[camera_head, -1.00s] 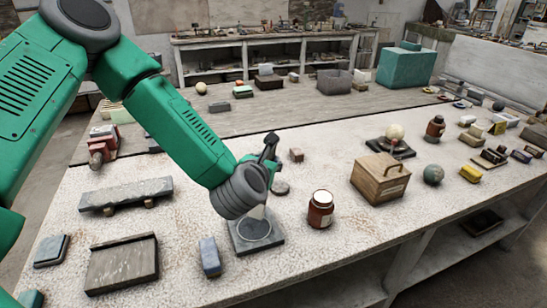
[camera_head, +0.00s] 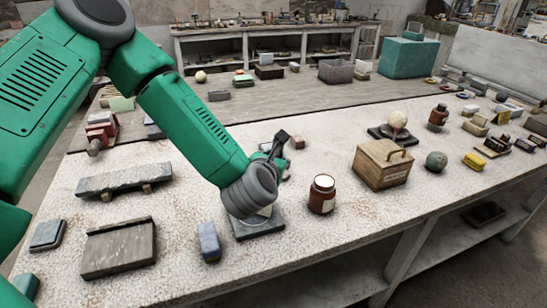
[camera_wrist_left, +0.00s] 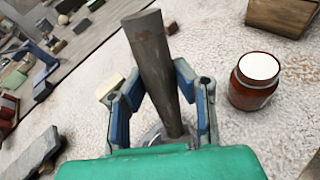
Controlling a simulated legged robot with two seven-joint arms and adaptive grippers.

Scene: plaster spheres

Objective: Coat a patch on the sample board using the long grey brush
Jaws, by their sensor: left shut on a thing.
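My left gripper (camera_head: 272,155) is partly hidden behind its own grey wrist in the head view. In the left wrist view, its blue and grey fingers (camera_wrist_left: 163,98) are shut on the long grey brush (camera_wrist_left: 153,55), whose handle leans up between them. The brush's lower end is hidden behind the gripper body. A grey square board (camera_head: 262,231), which looks like the sample board, lies under the wrist. Something pale on it is mostly covered by the wrist. Whether the brush touches the board cannot be told. My right gripper is out of view.
A brown jar with a white lid (camera_head: 322,194) stands close right of the board; it also shows in the left wrist view (camera_wrist_left: 255,82). A blue-grey block (camera_head: 209,242) lies to the left. A wooden box (camera_head: 382,165) is farther right.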

